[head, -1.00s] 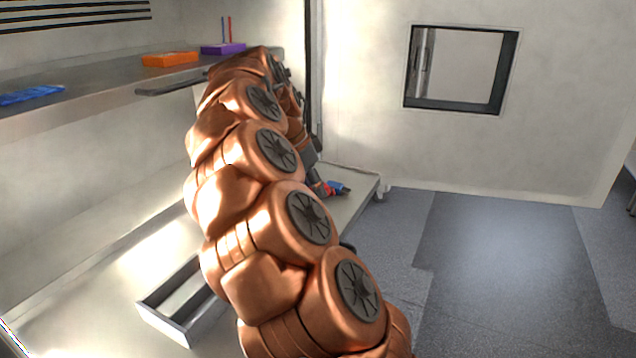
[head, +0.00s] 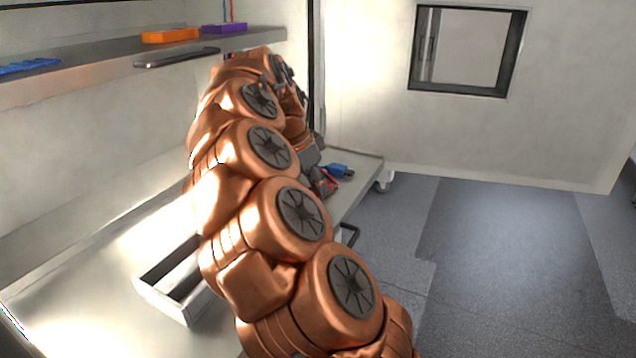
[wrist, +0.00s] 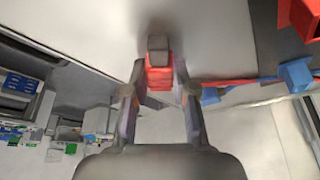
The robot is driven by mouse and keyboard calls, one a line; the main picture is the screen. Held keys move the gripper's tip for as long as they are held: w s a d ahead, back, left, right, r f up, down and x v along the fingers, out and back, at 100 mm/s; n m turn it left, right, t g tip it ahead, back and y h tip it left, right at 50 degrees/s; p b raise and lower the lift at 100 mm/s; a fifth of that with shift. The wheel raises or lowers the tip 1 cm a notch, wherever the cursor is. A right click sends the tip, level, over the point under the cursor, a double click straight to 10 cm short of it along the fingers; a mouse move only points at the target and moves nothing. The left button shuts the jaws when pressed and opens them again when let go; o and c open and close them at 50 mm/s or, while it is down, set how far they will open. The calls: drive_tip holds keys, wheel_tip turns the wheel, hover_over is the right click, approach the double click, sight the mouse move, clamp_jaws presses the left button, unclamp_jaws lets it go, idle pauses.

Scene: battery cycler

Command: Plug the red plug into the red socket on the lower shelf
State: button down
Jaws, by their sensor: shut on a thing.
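The red plug (wrist: 160,74), with a dark grey end, is between the two fingers of my gripper (wrist: 160,92) in the wrist view. The gripper is shut on it. In the head view my gripper (head: 319,180) is low over the far end of the lower shelf (head: 110,290), partly hidden by my arm. A red block-like part with an opening (wrist: 302,16) is at the upper right of the wrist view, apart from the plug. I cannot tell for certain whether it is the red socket.
A blue plug (head: 340,171) lies near the far shelf end, beside my gripper; it also shows in the wrist view (wrist: 296,75), near red and blue cables. The upper shelf (head: 100,72) holds orange (head: 170,36), purple (head: 225,28) and blue (head: 28,66) pieces. A grey tray (head: 170,285) stands on the lower shelf.

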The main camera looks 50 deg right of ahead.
drive_tip(key=c, duration=0.8)
unclamp_jaws()
drive_tip(key=shift+c, duration=0.2)
drive_tip(key=v, duration=1.2)
